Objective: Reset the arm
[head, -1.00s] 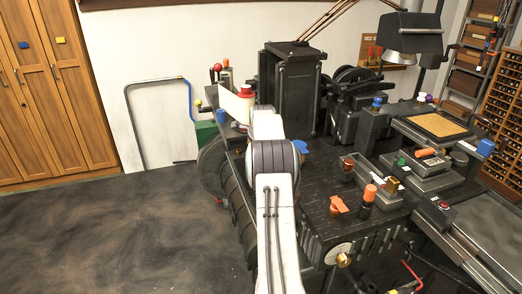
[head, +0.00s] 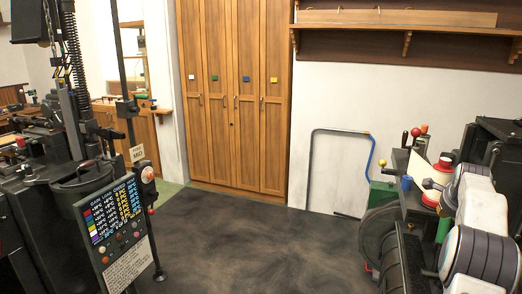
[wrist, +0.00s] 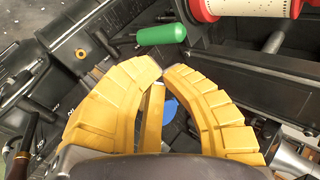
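My arm (head: 483,220), with white links and dark grey joints, is at the right edge of the head view, in front of the dark machine bench. My gripper is not clearly seen there. In the wrist view my gripper (wrist: 162,73) has two ribbed yellow fingers whose tips come together, with nothing seen held between them. A green rounded cylinder (wrist: 161,35) is just beyond the tips, apart from them in the picture. A red-and-cream spool (wrist: 245,8) is at the top right. A blue object (wrist: 170,108) shows partly behind the fingers.
A dark machine with a coloured chart panel (head: 112,232) stands at left. Tall wooden cabinets (head: 235,110) and a bent metal frame (head: 313,165) stand at the back. The dark floor (head: 240,245) between is clear. A blue cup (head: 406,183) sits on the bench near my arm.

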